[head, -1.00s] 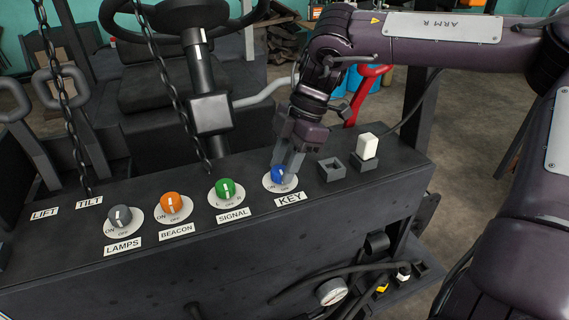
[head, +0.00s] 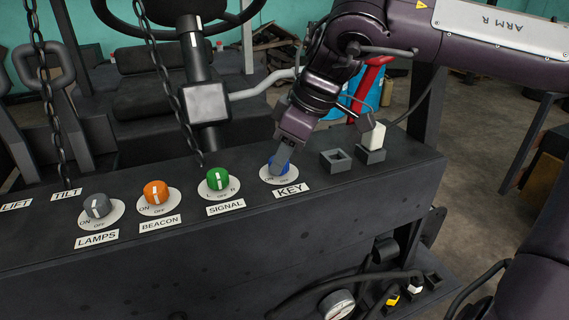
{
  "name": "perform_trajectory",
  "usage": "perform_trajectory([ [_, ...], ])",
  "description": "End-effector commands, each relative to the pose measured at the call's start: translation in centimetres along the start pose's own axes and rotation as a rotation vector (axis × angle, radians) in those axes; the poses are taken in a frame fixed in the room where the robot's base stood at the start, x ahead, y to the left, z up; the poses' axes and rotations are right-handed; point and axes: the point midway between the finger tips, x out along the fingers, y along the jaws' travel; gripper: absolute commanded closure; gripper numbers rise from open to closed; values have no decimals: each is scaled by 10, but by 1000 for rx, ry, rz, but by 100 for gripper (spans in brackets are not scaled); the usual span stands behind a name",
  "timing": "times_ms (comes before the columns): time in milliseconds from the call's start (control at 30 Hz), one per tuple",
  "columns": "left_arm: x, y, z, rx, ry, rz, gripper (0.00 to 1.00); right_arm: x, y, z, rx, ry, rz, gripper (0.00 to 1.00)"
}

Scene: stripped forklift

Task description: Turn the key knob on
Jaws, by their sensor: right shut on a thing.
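The blue key knob (head: 287,168) sits on a white disc above the KEY label (head: 292,189) on the dark panel. My right gripper (head: 280,163) comes down from above and is shut on the knob, with its fingers on either side. The fingers cover much of the knob, so its pointer mark is hidden. My left gripper is not in the head view.
The green signal knob (head: 218,179), orange beacon knob (head: 156,192) and grey lamps knob (head: 97,206) stand in a row to the left. An empty square socket (head: 336,160) and a white rocker (head: 375,137) are to the right. A chain (head: 160,75) hangs over the panel.

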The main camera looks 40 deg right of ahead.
Motion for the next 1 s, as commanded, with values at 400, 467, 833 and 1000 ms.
perform_trajectory([
  [400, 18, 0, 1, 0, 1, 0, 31, 2, -2, 2, 163, -6, 66, 89],
  [467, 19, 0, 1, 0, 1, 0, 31, 2, -2, 2, 173, -6, 70, 89],
  [833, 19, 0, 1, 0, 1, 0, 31, 1, -2, 1, 184, -6, 73, 89],
  [1000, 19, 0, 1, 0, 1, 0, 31, 1, -2, 1, 184, -6, 73, 57],
])
